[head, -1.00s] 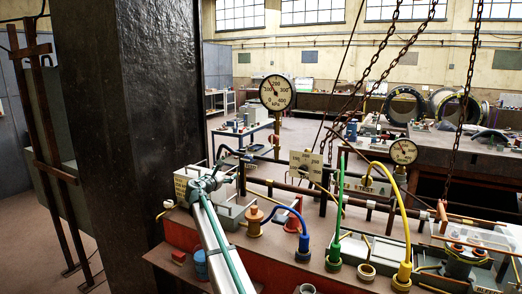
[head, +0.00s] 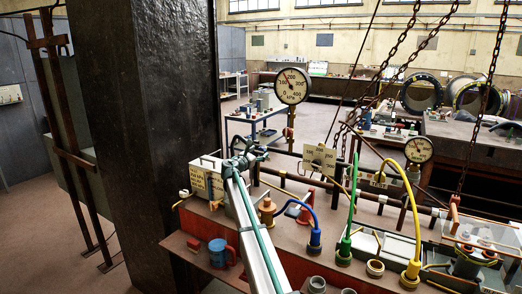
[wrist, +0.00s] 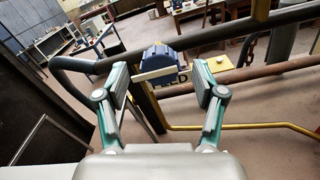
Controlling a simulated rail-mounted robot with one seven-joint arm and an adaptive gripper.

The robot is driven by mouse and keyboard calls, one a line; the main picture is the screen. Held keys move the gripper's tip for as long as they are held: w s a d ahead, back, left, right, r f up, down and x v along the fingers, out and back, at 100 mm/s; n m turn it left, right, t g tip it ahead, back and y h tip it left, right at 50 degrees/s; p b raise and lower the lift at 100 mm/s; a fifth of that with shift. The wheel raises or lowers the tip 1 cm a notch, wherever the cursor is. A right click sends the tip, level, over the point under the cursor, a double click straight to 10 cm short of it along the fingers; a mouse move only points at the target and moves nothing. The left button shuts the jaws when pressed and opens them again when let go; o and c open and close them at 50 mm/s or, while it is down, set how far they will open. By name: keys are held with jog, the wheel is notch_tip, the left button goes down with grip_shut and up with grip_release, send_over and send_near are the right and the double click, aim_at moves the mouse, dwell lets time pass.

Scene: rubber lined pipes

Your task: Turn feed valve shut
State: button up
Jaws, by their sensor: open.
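In the wrist view, my gripper (wrist: 160,75) is open, one finger on each side. A blue block-like part (wrist: 160,62) with a pale bar along its lower edge shows between the fingertips, apart from both pads. In the head view, my gripper (head: 246,157) is over the far left part of the red bench (head: 385,275); the valve cannot be made out there.
Dark pipes (wrist: 240,77) run across behind the fingers. A labelled box (head: 207,180) stands at the bench's left end beside a black column (head: 145,120). A tall gauge (head: 292,86) rises behind. Blue, green and yellow hoses (head: 410,215) arch over the bench, and chains (head: 400,65) hang at right.

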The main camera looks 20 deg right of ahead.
jog(key=shift+x, duration=1.25)
jog(key=c, duration=1.1)
jog(key=shift+f, duration=0.1)
jog(key=shift+c, duration=0.2)
